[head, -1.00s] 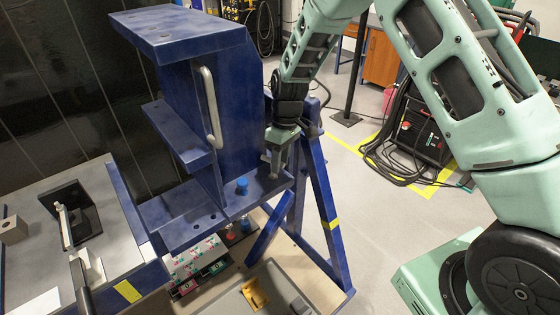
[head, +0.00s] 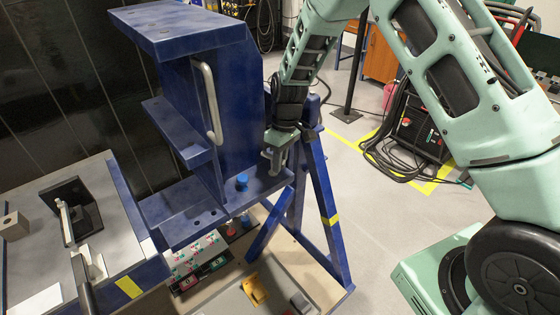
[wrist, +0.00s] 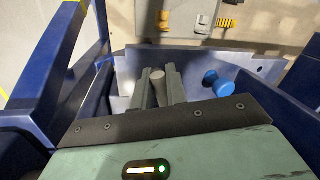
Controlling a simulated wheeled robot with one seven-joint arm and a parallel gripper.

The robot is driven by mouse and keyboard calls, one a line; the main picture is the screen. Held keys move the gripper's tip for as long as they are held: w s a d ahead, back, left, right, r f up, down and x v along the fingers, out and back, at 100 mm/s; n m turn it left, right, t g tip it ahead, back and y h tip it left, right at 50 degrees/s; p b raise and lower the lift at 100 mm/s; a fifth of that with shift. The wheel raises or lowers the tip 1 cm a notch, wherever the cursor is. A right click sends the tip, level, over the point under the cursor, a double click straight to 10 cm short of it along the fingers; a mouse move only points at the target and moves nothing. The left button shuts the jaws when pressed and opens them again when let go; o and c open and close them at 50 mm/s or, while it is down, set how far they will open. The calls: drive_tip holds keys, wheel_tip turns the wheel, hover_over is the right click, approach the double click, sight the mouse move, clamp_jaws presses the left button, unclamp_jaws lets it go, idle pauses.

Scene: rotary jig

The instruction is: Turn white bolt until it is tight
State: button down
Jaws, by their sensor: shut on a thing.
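The white bolt (wrist: 158,86), pale grey in this light, stands between my gripper's fingers in the wrist view. My gripper (wrist: 157,82) is shut on it, with one finger on each side. In the head view, my gripper (head: 273,160) points down at the right end of the lower shelf of the blue jig (head: 232,110). The bolt is mostly hidden by the fingers there, and its thread and seat cannot be seen. A blue bolt (head: 242,182) stands upright on the same shelf, left of my gripper; it also shows in the wrist view (wrist: 220,83).
Blue stand legs (head: 325,205) are to the right. A workbench (head: 125,235) is at the left. Open floor lies further right.

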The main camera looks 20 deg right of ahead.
drive_tip(key=m, duration=0.2)
drive_tip(key=a+m+b, duration=0.1)
drive_tip(key=m, duration=0.2)
drive_tip(key=shift+s+t, duration=0.2)
drive_tip(key=shift+t, duration=0.2)
drive_tip(key=m, duration=0.3)
drive_tip(key=a+m+t, duration=0.1)
drive_tip(key=m, duration=0.2)
drive_tip(key=shift+w+a+r+m, duration=0.1)
drive_tip(key=shift+a+m, duration=0.05)
drive_tip(key=shift+m, duration=0.15)
drive_tip(key=m, duration=0.1)
drive_tip(key=m+p, duration=0.1)
drive_tip(key=m, duration=0.1)
drive_tip(key=m+t, duration=0.1)
drive_tip(key=shift+w+a+r+m, duration=0.1)
drive_tip(key=shift+w+a+m, duration=0.15)
drive_tip(key=shift+a+m, duration=0.1)
drive_tip(key=shift+w+a+m+h+p, duration=0.1)
drive_tip(key=shift+w+m+h+p, duration=0.15)
drive_tip(key=shift+m+p, duration=0.7)
drive_tip(key=shift+w+a+m+h+p, duration=0.2)
drive_tip(key=shift+m+p, duration=0.35)
drive_tip(key=shift+m, duration=0.65)
drive_tip(key=c, duration=1.5)
unclamp_jaws()
